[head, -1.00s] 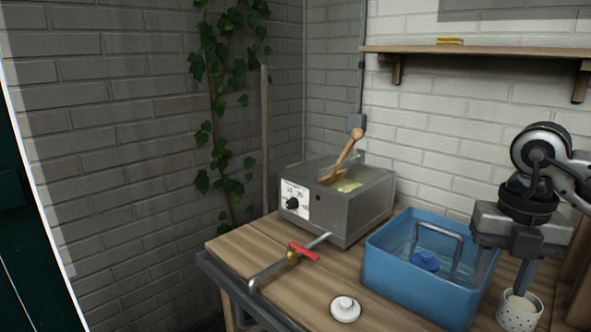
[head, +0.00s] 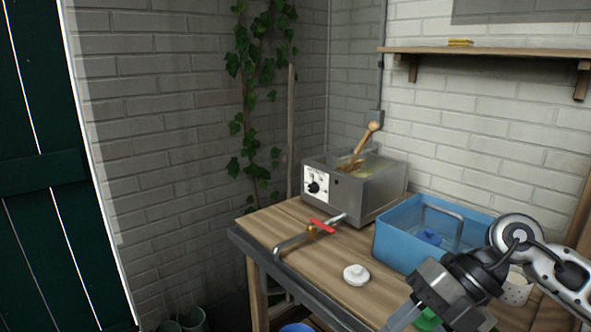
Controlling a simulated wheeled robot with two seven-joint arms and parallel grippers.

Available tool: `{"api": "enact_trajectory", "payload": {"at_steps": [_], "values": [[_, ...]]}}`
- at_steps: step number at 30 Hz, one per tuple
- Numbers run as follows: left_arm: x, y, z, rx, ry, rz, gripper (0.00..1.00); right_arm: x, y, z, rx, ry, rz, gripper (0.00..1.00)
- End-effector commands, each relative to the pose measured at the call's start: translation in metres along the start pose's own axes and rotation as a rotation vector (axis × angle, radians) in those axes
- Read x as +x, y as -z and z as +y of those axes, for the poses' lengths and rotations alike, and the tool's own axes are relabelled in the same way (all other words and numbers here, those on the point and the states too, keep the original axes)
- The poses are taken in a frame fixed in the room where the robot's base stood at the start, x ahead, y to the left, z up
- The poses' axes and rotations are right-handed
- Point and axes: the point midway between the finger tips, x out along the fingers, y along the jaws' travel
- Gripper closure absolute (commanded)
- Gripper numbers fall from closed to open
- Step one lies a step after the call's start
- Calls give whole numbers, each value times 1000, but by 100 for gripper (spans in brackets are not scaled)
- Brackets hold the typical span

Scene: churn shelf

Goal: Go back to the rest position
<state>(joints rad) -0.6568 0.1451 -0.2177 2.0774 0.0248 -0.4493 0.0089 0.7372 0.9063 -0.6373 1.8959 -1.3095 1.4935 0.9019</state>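My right gripper (head: 428,312) hangs over the front right of the wooden table (head: 320,262), at the bottom of the head view, pointing down-left. Its fingertips are partly cut off by the frame edge. A small green patch shows by its fingers; I cannot tell whether it is held or lies behind. The white perforated cup (head: 516,288) stands to the right, partly hidden by my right arm and apart from the fingers. My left gripper is out of view.
A blue tub (head: 397,247) with a blue item inside stands behind the gripper. A grey metal box (head: 372,205) with a dial and wooden-handled tool is at the back. A green door (head: 45,200) is far left.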

Motion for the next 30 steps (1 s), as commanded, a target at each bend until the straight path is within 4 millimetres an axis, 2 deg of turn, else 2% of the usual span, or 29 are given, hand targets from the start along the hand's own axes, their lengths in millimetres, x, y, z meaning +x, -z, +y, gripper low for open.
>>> {"api": "enact_trajectory", "payload": {"at_steps": [1, 3, 6, 8, 9, 11, 14, 15, 17, 18, 21, 25, 30], "values": [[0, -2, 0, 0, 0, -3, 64, 25, 11, 19, -14, -153, 62, 57], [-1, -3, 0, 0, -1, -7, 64, 49, 25, 53, -6, -430, 119, 57], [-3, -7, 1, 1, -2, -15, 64, 57, 30, 94, 111, -847, 125, 57], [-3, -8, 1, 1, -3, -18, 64, 53, 21, 103, 241, -1071, 85, 57], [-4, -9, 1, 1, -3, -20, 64, 51, 12, 101, 351, -1203, 41, 57], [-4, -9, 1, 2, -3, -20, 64, 50, -6, 86, 550, -1367, -46, 57], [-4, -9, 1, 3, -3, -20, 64, 65, -33, 31, 953, -1528, -230, 57], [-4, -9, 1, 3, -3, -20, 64, 77, -38, 2, 1122, -1547, -306, 57], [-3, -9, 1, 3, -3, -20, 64, 98, -38, -38, 1345, -1536, -398, 57], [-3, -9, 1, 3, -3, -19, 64, 113, -33, -62, 1479, -1509, -449, 57], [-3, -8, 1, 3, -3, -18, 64, 147, -13, -111, 1755, -1413, -539, 57], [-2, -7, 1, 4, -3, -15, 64, 180, 16, -149, 1986, -1287, -594, 57], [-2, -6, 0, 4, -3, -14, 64, 197, 34, -166, 2102, -1207, -612, 57]]}}
